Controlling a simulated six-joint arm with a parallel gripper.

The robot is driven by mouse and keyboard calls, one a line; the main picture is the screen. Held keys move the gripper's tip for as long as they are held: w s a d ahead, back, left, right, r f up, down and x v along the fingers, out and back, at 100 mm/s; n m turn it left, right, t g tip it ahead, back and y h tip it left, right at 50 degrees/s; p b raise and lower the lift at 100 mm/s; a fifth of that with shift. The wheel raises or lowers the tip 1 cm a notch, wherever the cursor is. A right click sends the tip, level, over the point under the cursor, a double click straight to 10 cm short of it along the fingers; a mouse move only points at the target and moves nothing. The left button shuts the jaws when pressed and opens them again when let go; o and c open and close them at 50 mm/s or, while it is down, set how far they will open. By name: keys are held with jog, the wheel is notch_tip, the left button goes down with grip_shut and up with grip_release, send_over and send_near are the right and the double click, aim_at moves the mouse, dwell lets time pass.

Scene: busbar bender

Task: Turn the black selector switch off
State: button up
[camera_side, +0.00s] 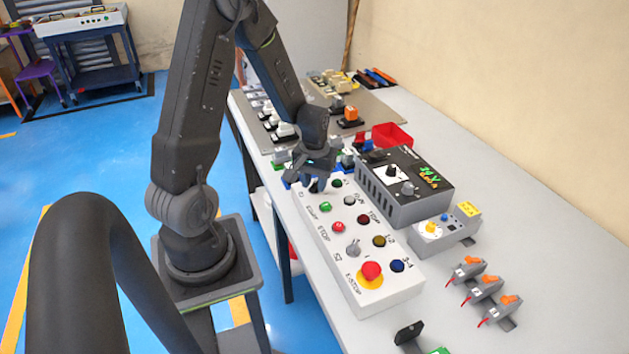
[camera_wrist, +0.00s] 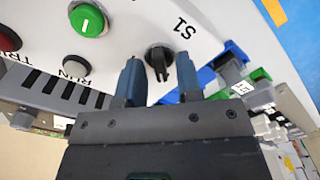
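The black selector switch (camera_wrist: 158,62) sits on the white control panel (camera_wrist: 210,25) beside the label S1. In the wrist view its handle points down the picture, slightly to the right. My gripper (camera_wrist: 168,68) is open, with one blue-grey finger to each side of the switch; I see gaps between the fingers and the handle. In the side view my gripper (camera_side: 318,182) is over the far end of the control panel (camera_side: 375,298) and mostly hides the switch there.
A green button (camera_wrist: 88,20) and a RUN lamp (camera_wrist: 76,68) lie left of the switch. In the side view the panel also has a grey selector (camera_side: 353,247) and a red emergency stop (camera_side: 371,271). A grey power-supply box (camera_side: 425,205) stands to the right.

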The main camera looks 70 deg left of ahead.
aim_at(314, 184)
jog(key=shift+o, duration=0.2)
notch_tip(314, 184, up, 14)
dwell(0.5)
jog(key=shift+f, duration=0.1)
jog(key=s+d+r+m+t, duration=0.2)
jog(key=s+d+r+m, duration=0.1)
jog(key=d, duration=0.3)
jog(key=s+d+r+m+t, duration=0.1)
jog(key=s+d+r+m, duration=0.2)
jog(key=d, duration=0.4)
jog(key=s+d+r+m+t, duration=0.2)
jog(key=s+d+r+m, duration=0.1)
jog(key=d, duration=0.4)
jog(key=shift+r+t, duration=0.25)
jog(key=shift+t, duration=0.05)
